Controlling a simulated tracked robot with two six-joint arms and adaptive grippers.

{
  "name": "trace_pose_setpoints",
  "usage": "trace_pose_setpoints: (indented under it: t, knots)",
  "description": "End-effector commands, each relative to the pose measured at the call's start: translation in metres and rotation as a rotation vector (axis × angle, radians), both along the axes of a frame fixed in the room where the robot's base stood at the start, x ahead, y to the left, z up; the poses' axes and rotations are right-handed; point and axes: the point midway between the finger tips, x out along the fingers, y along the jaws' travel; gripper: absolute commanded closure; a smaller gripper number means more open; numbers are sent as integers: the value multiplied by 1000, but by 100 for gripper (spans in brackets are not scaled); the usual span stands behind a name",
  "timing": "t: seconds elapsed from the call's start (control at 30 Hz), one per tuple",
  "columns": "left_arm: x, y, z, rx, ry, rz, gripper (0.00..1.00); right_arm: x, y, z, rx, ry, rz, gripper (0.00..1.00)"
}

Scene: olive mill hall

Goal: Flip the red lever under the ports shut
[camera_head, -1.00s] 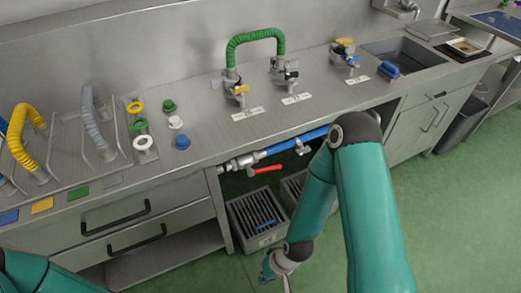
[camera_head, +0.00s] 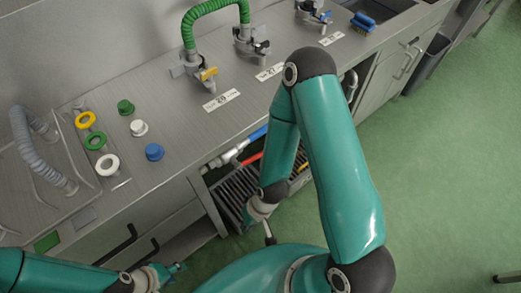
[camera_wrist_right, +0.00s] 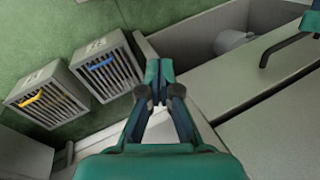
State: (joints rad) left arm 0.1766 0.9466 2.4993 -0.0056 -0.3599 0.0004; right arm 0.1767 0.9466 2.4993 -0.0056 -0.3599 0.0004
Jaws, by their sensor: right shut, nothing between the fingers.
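The red lever (camera_head: 251,159) shows in the head view below the counter's front edge, beside a pipe with a blue section (camera_head: 257,134). My right arm hides part of both. My right gripper (camera_head: 247,221) is in front of and below the lever, apart from it. In the right wrist view its fingers (camera_wrist_right: 158,72) are shut with nothing between them; I cannot make out the lever there. The ports (camera_head: 201,72) stand on the counter above, two joined by a green hose (camera_head: 214,8). My left gripper (camera_head: 165,273) is at the bottom left, too small to judge its fingers.
Grey slatted crates (camera_head: 236,190) stand on the floor under the counter; they also show in the wrist view (camera_wrist_right: 105,68). Coloured caps (camera_head: 154,152) and a grey hose (camera_head: 40,150) are on the counter top (camera_head: 180,120). Green floor is free at the right.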

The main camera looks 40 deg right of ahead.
Motion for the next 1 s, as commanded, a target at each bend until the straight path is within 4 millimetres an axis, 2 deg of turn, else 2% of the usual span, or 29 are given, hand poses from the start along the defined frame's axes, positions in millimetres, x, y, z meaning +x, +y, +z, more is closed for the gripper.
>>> trace_pose_setpoints:
  t: [0.13,0.27,0.37,0.5,0.6,0.7,0.83,1.0]
  knots:
    - [0,0,4,0,0,0,60,5,-4,8,5,-17,-4,100]
    - [0,0,19,0,0,0,60,27,-25,38,24,-93,-9,100]
    - [0,0,36,0,-1,0,60,49,-52,76,33,-190,-6,100]
    - [0,0,60,0,-1,0,60,72,-105,136,6,-331,15,100]
    - [0,0,74,0,-1,0,60,76,-141,172,-40,-409,44,100]
    - [0,0,82,0,-1,0,60,75,-169,197,-86,-455,73,100]
    - [0,0,87,0,-1,0,60,72,-187,212,-122,-482,97,100]
    - [0,0,85,0,-1,0,60,72,-190,213,-128,-488,107,100]
